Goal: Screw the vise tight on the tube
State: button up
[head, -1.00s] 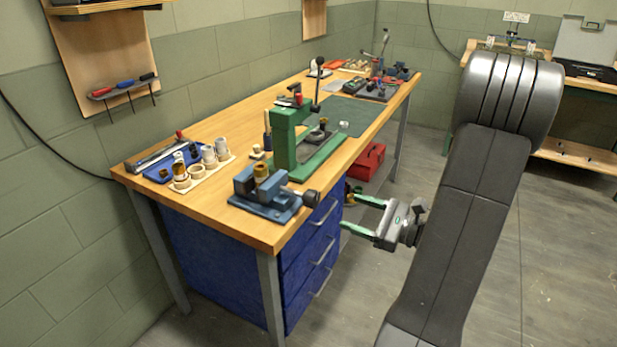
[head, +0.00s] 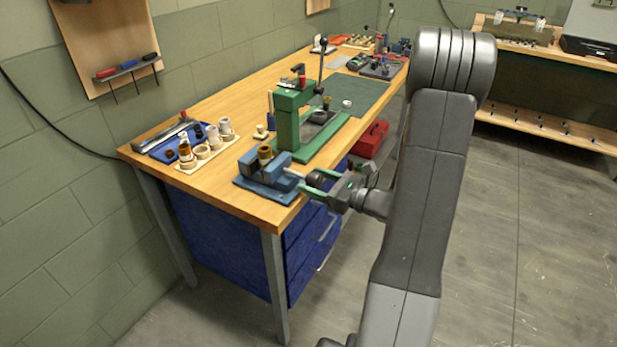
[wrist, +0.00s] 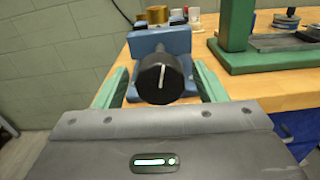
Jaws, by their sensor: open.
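The blue vise (head: 262,178) sits at the near right corner of the wooden bench. It also shows in the wrist view (wrist: 148,44). A brass-coloured tube (head: 265,153) stands upright in it; whether the jaws touch it I cannot tell. The vise's round black knob (wrist: 158,80) has a white line on its face, almost upright and slightly tilted. My gripper (head: 316,182) is open at the bench's front edge, facing the knob. In the wrist view its two green fingers (wrist: 160,76) are on either side of the knob, with a gap on each side.
The green press (head: 290,125) stands right behind the vise, close to my gripper. A board with several cups and rings (head: 207,152) is to the left. The blue drawer cabinet (head: 300,240) is below the bench edge. Open floor lies to the right.

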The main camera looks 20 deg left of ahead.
jog(key=shift+w+a, duration=0.1)
jog(key=shift+a, duration=1.1)
jog(key=c, duration=1)
jog(key=shift+o, duration=0.2)
jog(key=shift+r+m+p, duration=0.1)
jog(key=shift+m+p, duration=0.3)
jog(key=shift+p, duration=0.1)
jog(key=shift+m+p, duration=0.6)
jog(key=m+p, duration=0.3)
jog(key=m, duration=0.1)
jog(key=shift+r+m+p, duration=0.1)
jog(key=shift+m+p, duration=0.2)
jog(key=shift+p, duration=0.1)
jog(key=m+p, duration=0.3)
jog(key=m, duration=0.1)
jog(key=shift+m+p, duration=0.95)
jog(key=shift+m, duration=0.65)
